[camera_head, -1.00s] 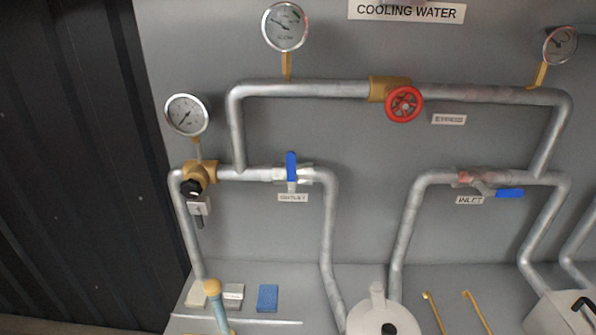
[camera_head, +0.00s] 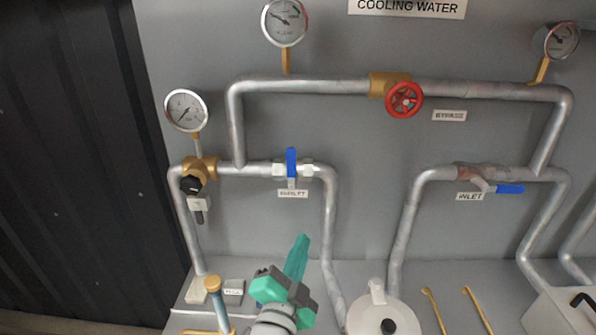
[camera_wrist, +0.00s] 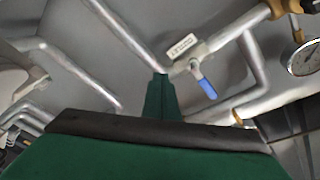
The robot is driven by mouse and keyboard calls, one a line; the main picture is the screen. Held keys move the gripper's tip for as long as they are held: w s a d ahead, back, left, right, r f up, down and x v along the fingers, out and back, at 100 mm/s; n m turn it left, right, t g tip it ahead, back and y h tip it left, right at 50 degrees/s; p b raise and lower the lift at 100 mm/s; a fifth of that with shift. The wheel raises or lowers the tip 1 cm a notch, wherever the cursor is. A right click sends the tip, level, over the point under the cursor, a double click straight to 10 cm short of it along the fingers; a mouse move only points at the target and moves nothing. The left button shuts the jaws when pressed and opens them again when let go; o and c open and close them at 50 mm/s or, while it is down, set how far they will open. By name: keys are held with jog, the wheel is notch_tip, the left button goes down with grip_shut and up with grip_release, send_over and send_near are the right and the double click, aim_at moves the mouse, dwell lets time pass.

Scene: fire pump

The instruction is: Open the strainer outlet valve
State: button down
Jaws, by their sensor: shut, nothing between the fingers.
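The outlet valve (camera_head: 292,169) sits on the left lower pipe, above a label reading outlet (camera_head: 292,193). Its blue lever (camera_head: 291,160) stands upright, across the horizontal pipe. In the wrist view the blue lever (camera_wrist: 207,88) shows right of the fingers, apart from them. My gripper (camera_head: 301,243) is green and shut, with nothing between the fingers. It points up from below the valve, clear of the lever. In the wrist view my gripper (camera_wrist: 161,80) points at the pipework.
An inlet valve with a blue lever (camera_head: 509,188) lying along its pipe is at right. A red bypass handwheel (camera_head: 404,99) is above. The strainer body (camera_head: 380,312) stands at the bottom, right of my gripper. Gauges (camera_head: 285,22) rise over the pipes. A dark ribbed wall (camera_head: 70,160) is at left.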

aim_at(291, 170)
notch_tip(291, 170, up, 14)
jog(key=m+g+h, duration=0.1)
jog(key=m+h, duration=0.1)
jog(key=m, duration=0.7)
jog(key=shift+r, duration=0.2)
jog(key=shift+a, duration=0.1)
jog(key=x, duration=1)
jog(key=shift+a+f, duration=0.1)
jog(key=shift+a, duration=1.85)
jog(key=shift+a, duration=0.15)
